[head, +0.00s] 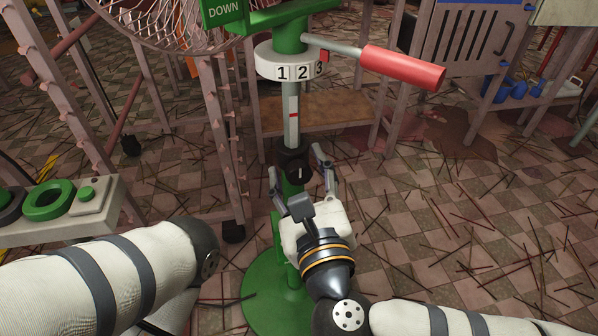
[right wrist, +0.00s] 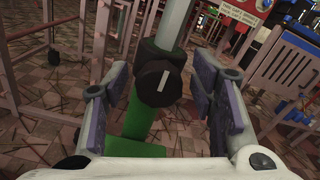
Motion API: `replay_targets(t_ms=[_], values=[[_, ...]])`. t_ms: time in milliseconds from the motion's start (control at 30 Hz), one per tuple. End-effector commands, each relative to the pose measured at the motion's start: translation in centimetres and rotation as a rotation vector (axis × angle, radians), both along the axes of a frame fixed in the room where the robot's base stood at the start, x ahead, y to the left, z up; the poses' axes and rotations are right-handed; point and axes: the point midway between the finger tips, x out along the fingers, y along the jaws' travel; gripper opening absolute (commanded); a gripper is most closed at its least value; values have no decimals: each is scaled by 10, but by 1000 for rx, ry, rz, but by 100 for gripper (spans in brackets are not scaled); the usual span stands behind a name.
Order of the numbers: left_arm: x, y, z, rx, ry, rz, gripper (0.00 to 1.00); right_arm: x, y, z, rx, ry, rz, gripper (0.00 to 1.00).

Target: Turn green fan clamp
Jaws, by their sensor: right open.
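The green fan stand has a round green base (head: 262,300) on the floor and a grey inner pole (head: 291,105) with a red mark. A dark clamp with a black knob (head: 293,160) sits where the grey pole meets the green tube. In the right wrist view the black knob (right wrist: 158,83) faces me, with a pale line on it standing nearly upright. My right gripper (head: 298,174) is open, with one finger on each side of the knob. In the right wrist view the gripper (right wrist: 160,100) shows gaps between both fingers and the knob. My left gripper is out of view.
Above the clamp are a white ring (head: 288,63) with numbers, a red handle (head: 403,67) and a green DOWN sign (head: 223,10). A wooden rack stands behind the pole. A bench with a green ring (head: 48,200) is at the left. Sticks litter the tiled floor.

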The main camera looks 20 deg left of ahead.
Motion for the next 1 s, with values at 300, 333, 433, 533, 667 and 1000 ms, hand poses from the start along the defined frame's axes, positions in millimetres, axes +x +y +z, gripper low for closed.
replay_targets(t_ms=[300, 333, 433, 533, 667, 1000], values=[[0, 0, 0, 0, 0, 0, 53, -1, 0, 0, 0, 0, 0, 3], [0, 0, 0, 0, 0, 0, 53, 0, 0, 0, 0, 0, 0, 3], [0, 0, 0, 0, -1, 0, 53, 0, 0, 0, -2, -2, 0, 3], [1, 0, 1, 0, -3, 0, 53, -1, 0, 0, -14, -9, 0, 3], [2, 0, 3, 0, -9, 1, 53, -1, 0, 1, -51, -35, 0, 3], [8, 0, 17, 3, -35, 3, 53, -2, 1, 3, -272, -185, 0, 3]])
